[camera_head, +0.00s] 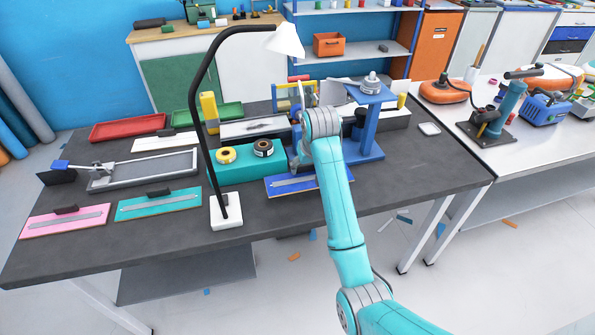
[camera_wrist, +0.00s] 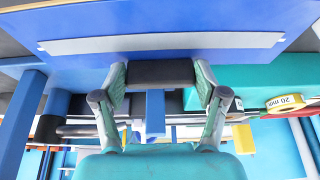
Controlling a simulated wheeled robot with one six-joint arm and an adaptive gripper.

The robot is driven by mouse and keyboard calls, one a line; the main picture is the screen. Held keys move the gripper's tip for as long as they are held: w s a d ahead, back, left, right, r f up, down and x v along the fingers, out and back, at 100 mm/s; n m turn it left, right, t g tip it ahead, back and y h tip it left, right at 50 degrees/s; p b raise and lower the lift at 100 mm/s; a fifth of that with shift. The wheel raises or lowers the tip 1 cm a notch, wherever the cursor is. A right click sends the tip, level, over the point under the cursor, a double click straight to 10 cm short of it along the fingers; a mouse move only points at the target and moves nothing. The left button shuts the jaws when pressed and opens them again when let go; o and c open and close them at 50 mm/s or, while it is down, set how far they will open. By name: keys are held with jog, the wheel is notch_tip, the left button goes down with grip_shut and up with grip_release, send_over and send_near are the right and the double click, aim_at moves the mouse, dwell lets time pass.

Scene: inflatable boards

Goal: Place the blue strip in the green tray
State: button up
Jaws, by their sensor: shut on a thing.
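The blue strip (camera_head: 285,187), a flat blue board with a grey band along it, is at the front of the dark table, partly behind my arm. In the wrist view the blue strip (camera_wrist: 220,20) fills the top, with a black block (camera_wrist: 160,73) at its edge. My gripper (camera_wrist: 160,75) is shut on this black block, one finger on each side. In the head view my arm hides most of the gripper. The green tray (camera_head: 228,109) lies at the back of the table, left of the arm. I cannot tell whether the strip touches the table.
A teal block (camera_head: 232,171) with tape rolls and a blue stand (camera_head: 369,140) are close to my gripper. A red tray (camera_head: 127,127), pink board (camera_head: 40,226) and teal board (camera_head: 135,208) lie left.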

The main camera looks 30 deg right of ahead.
aim_at(308, 175)
jog(key=shift+f, duration=2.6)
jog(key=shift+f, duration=0.1)
jog(key=o, duration=1.3)
